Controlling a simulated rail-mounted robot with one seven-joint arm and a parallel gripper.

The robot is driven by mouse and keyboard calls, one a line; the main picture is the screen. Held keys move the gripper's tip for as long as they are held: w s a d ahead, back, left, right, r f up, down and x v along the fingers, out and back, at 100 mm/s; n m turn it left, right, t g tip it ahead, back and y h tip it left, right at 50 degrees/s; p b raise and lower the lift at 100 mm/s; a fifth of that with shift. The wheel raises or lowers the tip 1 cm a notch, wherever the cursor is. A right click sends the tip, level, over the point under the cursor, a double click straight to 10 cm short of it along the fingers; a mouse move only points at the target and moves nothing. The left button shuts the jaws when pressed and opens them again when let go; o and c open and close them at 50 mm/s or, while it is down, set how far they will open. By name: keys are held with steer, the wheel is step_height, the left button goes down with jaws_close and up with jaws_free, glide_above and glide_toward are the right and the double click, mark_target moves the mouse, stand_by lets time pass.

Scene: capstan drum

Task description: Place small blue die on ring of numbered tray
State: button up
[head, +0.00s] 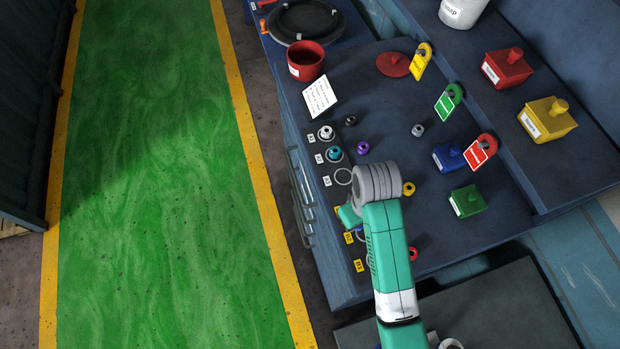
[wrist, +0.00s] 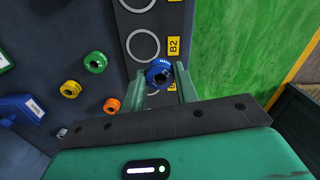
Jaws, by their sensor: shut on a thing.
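The small blue die (wrist: 159,74) is a round blue piece with a dark centre hole. My gripper (wrist: 160,85) is shut on it, one finger on each side. In the wrist view the die is over the dark numbered tray (wrist: 124,22), just below the ring marked B2 (wrist: 142,47). Another ring lies partly hidden behind the die and fingers. I cannot tell whether the die touches the tray. In the head view the tray (head: 310,183) runs along the bench's left edge, and my arm covers much of its near half. Two far rings hold a silver die (head: 326,132) and a teal die (head: 334,153).
Loose dies in purple (head: 363,148), yellow (head: 408,188) and red (head: 413,254) lie right of the tray. Blue (head: 449,157) and green (head: 467,200) boxes stand farther right. A rail (head: 301,200) runs along the bench's left edge.

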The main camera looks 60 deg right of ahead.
glide_above(344, 176)
steer(key=shift+s+a+f, duration=0.15)
steer(key=shift+a+f, duration=0.15)
steer(key=shift+f, duration=0.4)
steer(key=shift+d+f, duration=0.2)
steer(key=shift+f, duration=1.6)
steer(key=shift+f+b, duration=0.1)
steer(key=shift+b, duration=0.2)
steer(key=o, duration=1.1)
steer(key=shift+c, duration=0.2)
step_height(344, 176, up, 12)
steer(key=shift+p, duration=0.35)
